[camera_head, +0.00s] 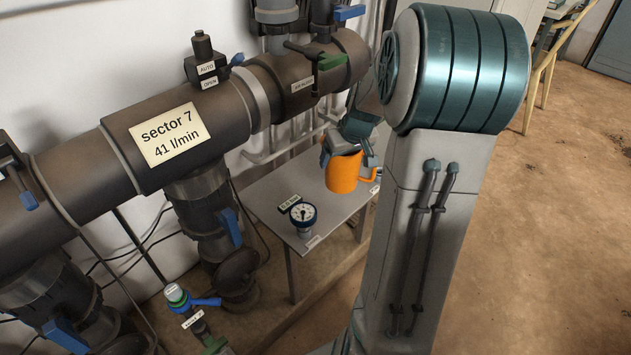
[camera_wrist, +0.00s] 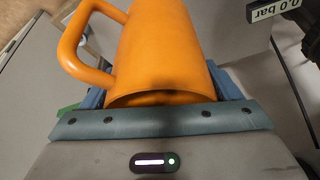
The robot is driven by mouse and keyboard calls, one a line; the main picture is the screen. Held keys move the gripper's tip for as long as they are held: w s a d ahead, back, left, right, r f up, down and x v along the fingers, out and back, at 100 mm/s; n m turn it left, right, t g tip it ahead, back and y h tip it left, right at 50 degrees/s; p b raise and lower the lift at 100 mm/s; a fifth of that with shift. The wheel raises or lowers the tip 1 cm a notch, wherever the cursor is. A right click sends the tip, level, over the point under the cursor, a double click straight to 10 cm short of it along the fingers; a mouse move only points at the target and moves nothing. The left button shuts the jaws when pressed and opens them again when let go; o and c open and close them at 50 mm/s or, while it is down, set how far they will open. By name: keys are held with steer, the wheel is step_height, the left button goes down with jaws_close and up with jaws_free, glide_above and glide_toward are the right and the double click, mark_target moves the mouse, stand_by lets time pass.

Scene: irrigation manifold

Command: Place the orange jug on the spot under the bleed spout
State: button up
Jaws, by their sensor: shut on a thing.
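The orange jug (camera_head: 343,173) is in my gripper (camera_head: 342,147), over the small grey table beside the manifold. In the wrist view the jug (camera_wrist: 165,55) fills the upper middle, with its handle to the left. My gripper (camera_wrist: 160,100) is shut on it, with a blue finger on each side of the jug. I cannot tell whether the jug's base touches the table. A green-handled valve (camera_head: 318,60) sits on the dark pipe above the table. I cannot make out the bleed spout or the spot under it; my arm and the jug may hide them.
The large dark pipe (camera_head: 110,165) runs along the wall. Open floor (camera_head: 560,220) lies to the right.

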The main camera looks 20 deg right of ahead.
steer(key=shift+w+a+f+b, duration=0.65)
steer(key=shift+a+f, duration=0.25)
steer(key=shift+f, duration=0.45)
steer(key=shift+w+a+f+b, duration=0.5)
steer(key=shift+w+a+f, duration=0.3)
steer(key=shift+f, duration=0.55)
steer(key=shift+w+a+f+b, duration=0.6)
steer(key=shift+a+f, duration=0.35)
steer(key=shift+f, duration=0.4)
steer(key=shift+f, duration=0.1)
steer(key=o, duration=0.9)
steer(key=p+v, duration=0.4)
steer(key=v, duration=0.7)
steer(key=s+a+g, duration=0.1)
steer(key=s+a, duration=0.6)
steer(key=s, duration=0.3)
steer(key=s+a+r+g, duration=0.1)
steer(key=s+a+g, duration=0.1)
steer(key=s+a, duration=0.6)
steer(key=s, duration=0.3)
steer(key=shift+r+n, duration=0.2)
steer(key=shift+n, duration=0.1)
